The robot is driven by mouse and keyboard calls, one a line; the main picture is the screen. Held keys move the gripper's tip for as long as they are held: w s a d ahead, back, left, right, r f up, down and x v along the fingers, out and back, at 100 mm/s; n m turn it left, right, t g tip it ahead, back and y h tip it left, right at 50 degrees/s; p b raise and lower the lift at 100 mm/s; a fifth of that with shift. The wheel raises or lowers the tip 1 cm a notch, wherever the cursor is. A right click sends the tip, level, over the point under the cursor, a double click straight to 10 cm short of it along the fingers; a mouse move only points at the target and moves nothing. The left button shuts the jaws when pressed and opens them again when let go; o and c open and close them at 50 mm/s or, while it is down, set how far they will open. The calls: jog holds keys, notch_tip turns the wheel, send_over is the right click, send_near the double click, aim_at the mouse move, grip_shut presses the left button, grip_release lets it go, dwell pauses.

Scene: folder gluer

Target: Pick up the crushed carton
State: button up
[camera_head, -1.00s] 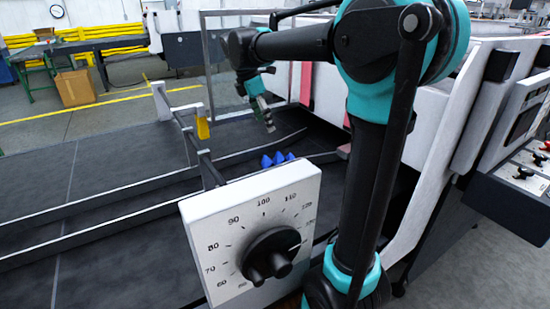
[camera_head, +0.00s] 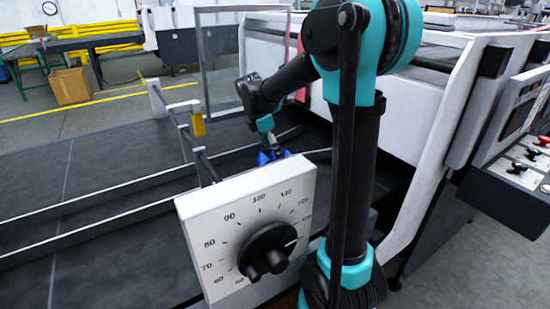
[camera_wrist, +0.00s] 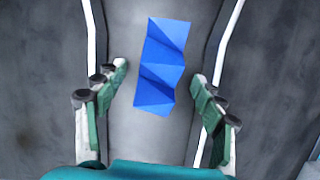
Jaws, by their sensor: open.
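The crushed carton (camera_wrist: 161,66) is a creased, folded blue piece lying on a grey channel surface (camera_wrist: 155,138) in the wrist view. My gripper (camera_wrist: 162,85) is open, with one finger on each side of the carton's lower part in the picture. Gaps show between both fingers and the carton. In the head view, the carton (camera_head: 265,157) shows only as small blue peaks behind the white dial box, which hides its lower part. My gripper (camera_head: 273,150) is just over it there.
A white dial box (camera_head: 215,215) with a black knob stands in front of the carton. Metal rails (camera_head: 95,200) run along the dark bed to the left. A white machine wall (camera_head: 430,130) stands at the right. A clear framed guard (camera_head: 222,60) stands behind.

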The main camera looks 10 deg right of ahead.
jog(key=shift+x, duration=0.85)
jog(key=c, duration=1)
jog(key=shift+r, duration=0.1)
jog(key=shift+c, duration=0.2)
